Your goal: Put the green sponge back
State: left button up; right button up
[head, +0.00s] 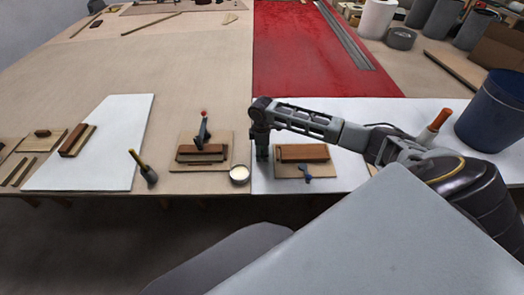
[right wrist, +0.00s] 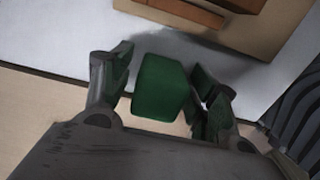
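The green sponge (right wrist: 160,87) is a small dark green block in the right wrist view. My right gripper (right wrist: 160,80) has one finger on each side of it, with a narrow strip of background showing beside the sponge, so the fingers look open around it. In the head view my right gripper (head: 262,152) points down near the left edge of the white sheet, low over the table's front. The sponge is hard to make out there, hidden by the gripper. My left gripper is not in view.
To the left are a small white-filled bowl (head: 240,174), another tool board (head: 186,165) and a brush (head: 146,171). A dark blue bucket (head: 492,112) stands far right.

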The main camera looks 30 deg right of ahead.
jog(key=shift+r, duration=6.15)
jog(key=shift+a, duration=0.1)
